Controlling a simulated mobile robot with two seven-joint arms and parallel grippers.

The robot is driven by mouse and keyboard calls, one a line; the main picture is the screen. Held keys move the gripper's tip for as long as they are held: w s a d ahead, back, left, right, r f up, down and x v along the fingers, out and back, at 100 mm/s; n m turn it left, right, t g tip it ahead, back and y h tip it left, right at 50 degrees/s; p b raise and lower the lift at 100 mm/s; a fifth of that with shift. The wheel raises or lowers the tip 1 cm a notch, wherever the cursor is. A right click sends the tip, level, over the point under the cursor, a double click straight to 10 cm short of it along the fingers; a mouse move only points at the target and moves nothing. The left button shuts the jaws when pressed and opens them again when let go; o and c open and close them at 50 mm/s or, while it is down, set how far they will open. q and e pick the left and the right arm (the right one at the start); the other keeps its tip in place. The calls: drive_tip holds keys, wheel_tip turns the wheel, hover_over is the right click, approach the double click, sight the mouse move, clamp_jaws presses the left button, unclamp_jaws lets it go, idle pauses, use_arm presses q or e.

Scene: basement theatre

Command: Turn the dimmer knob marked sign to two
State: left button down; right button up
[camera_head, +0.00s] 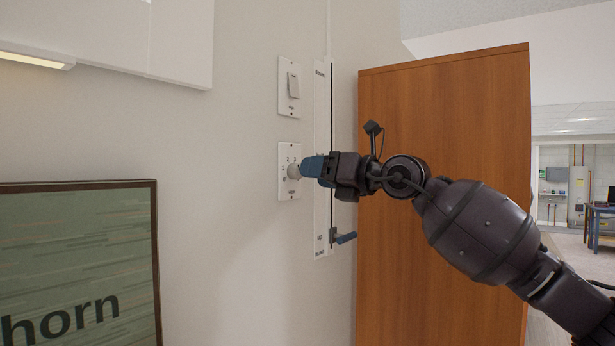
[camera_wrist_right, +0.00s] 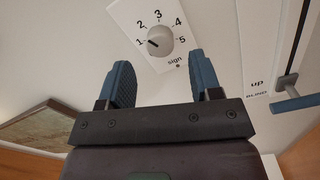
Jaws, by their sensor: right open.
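The dimmer knob (camera_head: 293,171) is pale and round, on a white wall plate (camera_head: 284,192). In the right wrist view the knob (camera_wrist_right: 160,41) sits among the numbers 1 to 5, above the word "sign". Its short dark mark points left, close to 1. My right gripper (camera_head: 312,167) faces the wall with its blue fingertips right by the knob. In the right wrist view the open fingers (camera_wrist_right: 160,76) stand apart, one to either side below the knob, and hold nothing. I cannot tell whether a fingertip touches the knob. My left gripper is out of view.
A rocker switch plate (camera_head: 289,86) is above the dimmer plate. Just right is a vertical slotted strip (camera_head: 322,120) with a blue-handled lever (camera_head: 344,238) low on it. A brown wooden panel (camera_head: 440,150) stands behind my right arm. A framed green picture (camera_head: 75,260) is lower left.

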drive_tip(key=b+v, duration=0.1)
drive_tip(key=v, duration=0.6)
drive_tip(key=shift+s+d, duration=0.15)
drive_tip(key=shift+r, duration=0.1)
